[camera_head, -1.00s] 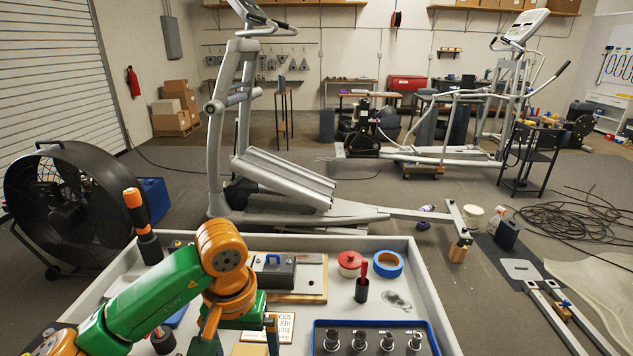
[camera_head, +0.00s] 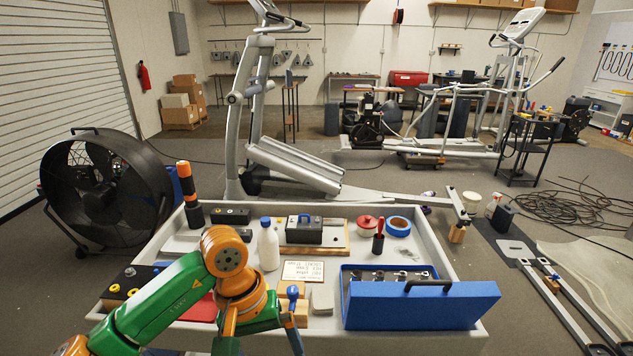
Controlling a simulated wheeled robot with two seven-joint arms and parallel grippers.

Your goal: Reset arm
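My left arm comes in from the lower left over the workbench tray. My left gripper (camera_head: 262,340) is low in the picture, above the tray's front left part. Its two fingers are spread apart, and their tips are cut off or hard to make out at the lower edge. Nothing is seen held between them. My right arm and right gripper are not in view.
A black fan (camera_head: 100,190) stands left; exercise machines stand behind.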

